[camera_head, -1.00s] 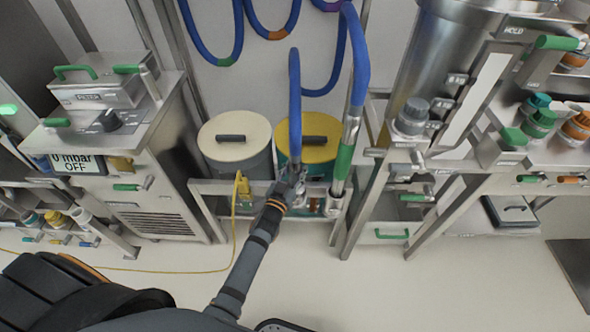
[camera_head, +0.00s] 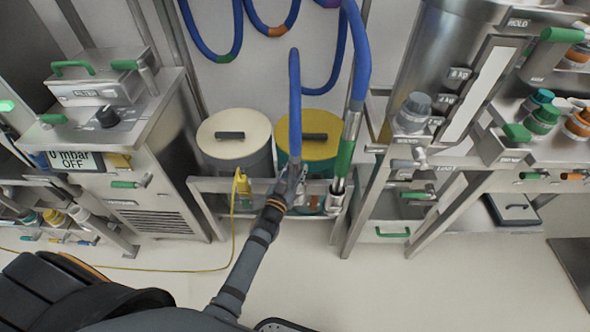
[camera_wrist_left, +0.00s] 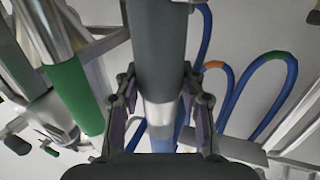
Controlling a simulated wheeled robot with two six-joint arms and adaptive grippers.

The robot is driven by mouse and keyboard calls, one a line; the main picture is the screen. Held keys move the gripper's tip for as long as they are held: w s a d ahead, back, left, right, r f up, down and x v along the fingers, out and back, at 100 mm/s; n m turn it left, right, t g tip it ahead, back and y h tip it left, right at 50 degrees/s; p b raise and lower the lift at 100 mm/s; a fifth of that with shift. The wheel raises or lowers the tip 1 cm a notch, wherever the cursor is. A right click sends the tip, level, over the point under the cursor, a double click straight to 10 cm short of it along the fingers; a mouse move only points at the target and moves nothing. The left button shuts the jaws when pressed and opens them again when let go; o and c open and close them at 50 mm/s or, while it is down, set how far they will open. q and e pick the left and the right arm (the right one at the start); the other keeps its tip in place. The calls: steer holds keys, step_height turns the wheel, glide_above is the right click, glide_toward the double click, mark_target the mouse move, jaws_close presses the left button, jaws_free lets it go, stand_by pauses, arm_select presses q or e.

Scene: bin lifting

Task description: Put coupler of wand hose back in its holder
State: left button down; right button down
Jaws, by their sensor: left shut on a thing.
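My left gripper (camera_head: 288,183) is shut on the dark grey coupler of a blue hose, in front of the yellow-lidded drum. In the left wrist view the coupler (camera_wrist_left: 158,50) stands between the fingers of the left gripper (camera_wrist_left: 160,108), with a silver band and blue hose beyond it. The blue hose (camera_head: 295,100) rises from the gripper in the head view. To its right, a wand with a green band (camera_head: 344,158) stands upright at the rack; its green band also shows in the left wrist view (camera_wrist_left: 75,95). I cannot tell which fitting is the holder. My right gripper is out of view.
A steel rack (camera_head: 225,186) holds a white-lidded drum (camera_head: 232,135) and a yellow-lidded drum (camera_head: 318,150). A yellow cable (camera_head: 233,225) hangs from it to the floor. A filter cabinet (camera_head: 150,165) stands left and a steel valve frame (camera_head: 450,205) right.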

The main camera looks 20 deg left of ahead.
arm_select(q)
steer(key=shift+f, duration=0.25)
stand_by(0.8)
steer(key=c, duration=0.7)
jaws_free()
steer(key=shift+f, duration=0.1)
steer(key=s, duration=0.8)
steer(key=s+a, duration=0.1)
steer(key=s, duration=0.3)
